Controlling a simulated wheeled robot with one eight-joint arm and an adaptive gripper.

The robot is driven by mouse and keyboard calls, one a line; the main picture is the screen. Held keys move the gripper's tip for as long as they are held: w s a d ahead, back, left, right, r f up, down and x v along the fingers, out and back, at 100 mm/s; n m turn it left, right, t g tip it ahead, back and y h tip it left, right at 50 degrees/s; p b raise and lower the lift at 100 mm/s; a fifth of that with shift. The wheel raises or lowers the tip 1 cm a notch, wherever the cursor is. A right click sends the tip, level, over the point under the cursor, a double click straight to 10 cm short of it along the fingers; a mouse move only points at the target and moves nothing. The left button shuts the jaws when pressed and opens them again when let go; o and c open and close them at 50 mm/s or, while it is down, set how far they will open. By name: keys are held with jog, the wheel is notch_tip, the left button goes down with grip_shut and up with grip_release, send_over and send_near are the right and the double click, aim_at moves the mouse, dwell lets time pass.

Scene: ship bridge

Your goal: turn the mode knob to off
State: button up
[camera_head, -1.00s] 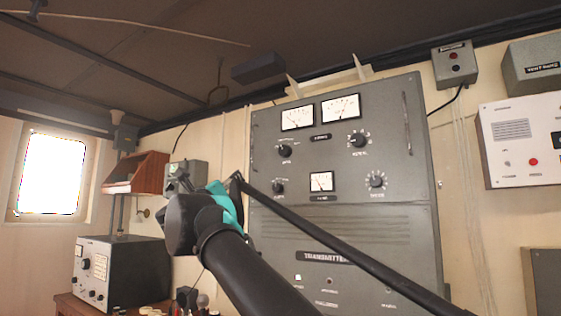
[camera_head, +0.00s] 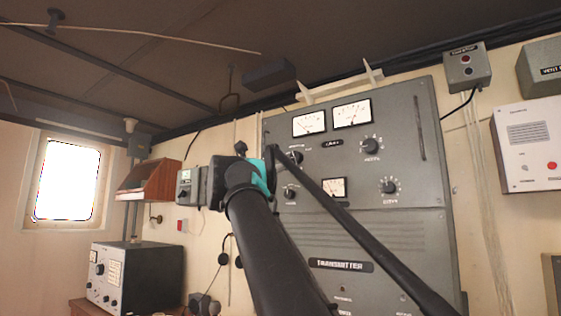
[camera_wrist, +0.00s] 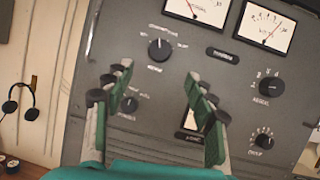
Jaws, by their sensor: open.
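The grey transmitter cabinet (camera_head: 395,235) carries several black knobs under its meters. The upper-left knob (camera_wrist: 160,49), with position labels around it, appears to be the mode knob; its lettering is too small to read surely. It also shows in the head view (camera_head: 296,158), beside my arm. My gripper (camera_wrist: 161,88) is open and empty. In the wrist view its two green-padded fingers are apart, with the upper-left knob beyond and above the gap between their tips. No contact shows. The left finger partly overlaps the lower-left knob (camera_wrist: 129,104).
The aerial knob (camera_wrist: 271,87) and another knob (camera_wrist: 263,142) are to the right. Meters (camera_wrist: 265,25) sit above. A headset (camera_wrist: 20,100) hangs on the wall at left. A grey box set (camera_head: 125,277) stands at lower left.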

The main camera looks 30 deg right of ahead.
jog(key=x, duration=1)
jog(key=c, duration=1.2)
